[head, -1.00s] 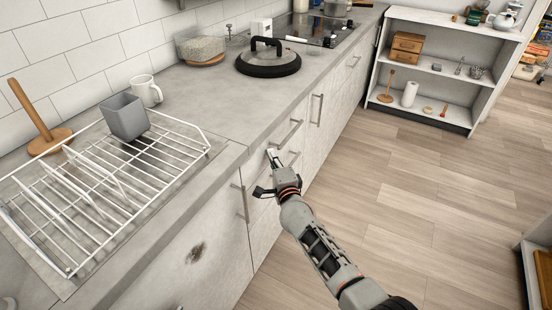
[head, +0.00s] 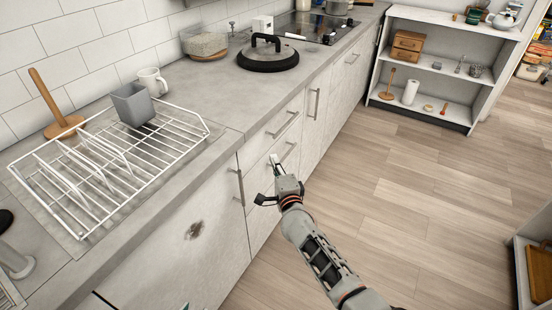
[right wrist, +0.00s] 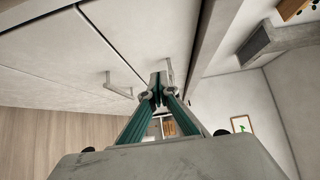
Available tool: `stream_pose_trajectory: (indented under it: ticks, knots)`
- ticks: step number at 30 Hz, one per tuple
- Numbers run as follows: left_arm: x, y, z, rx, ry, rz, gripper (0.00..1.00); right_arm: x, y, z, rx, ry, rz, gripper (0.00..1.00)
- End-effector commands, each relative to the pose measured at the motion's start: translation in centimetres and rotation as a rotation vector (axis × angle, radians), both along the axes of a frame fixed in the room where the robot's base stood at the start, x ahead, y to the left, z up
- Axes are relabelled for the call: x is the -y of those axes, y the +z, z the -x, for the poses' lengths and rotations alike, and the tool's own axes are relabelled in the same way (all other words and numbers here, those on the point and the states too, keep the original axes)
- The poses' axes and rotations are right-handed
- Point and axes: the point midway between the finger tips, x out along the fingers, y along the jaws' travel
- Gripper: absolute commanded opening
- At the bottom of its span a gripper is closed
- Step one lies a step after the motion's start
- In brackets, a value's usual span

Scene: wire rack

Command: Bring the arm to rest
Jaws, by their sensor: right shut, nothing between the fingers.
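My right arm reaches in from the bottom of the head view. Its gripper (head: 275,160) is in front of the grey cabinet fronts, below the counter edge and near a drawer handle (head: 285,155). In the right wrist view the gripper's two green-sided fingers (right wrist: 155,98) come together at the tips with nothing between them. A cabinet handle (right wrist: 118,86) shows beside the fingertips there. I cannot tell whether the gripper touches a handle.
A white wire rack (head: 190,148) with a grey cup (head: 131,104) stands on the counter (head: 205,90). A white shelf unit (head: 440,72) stands far right. The wooden floor (head: 430,180) is clear.

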Motion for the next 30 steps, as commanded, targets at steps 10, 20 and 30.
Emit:
stream_pose_trajectory:
  ticks: [10,20,30]
  knots:
    - [0.0,-0.1,0.1,-0.003,0.001,0.001,0.3,0.5,-1.4,1.6,-0.006,0.009,0.058,0.0]
    - [0.0,0.3,-0.1,0.0,0.001,0.0,0.3,5.6,-10.7,15.4,-0.046,0.146,0.659,0.0]
    - [0.0,0.3,0.0,-0.004,0.001,0.002,0.3,12.4,-15.9,32.9,-0.09,0.406,1.375,0.0]
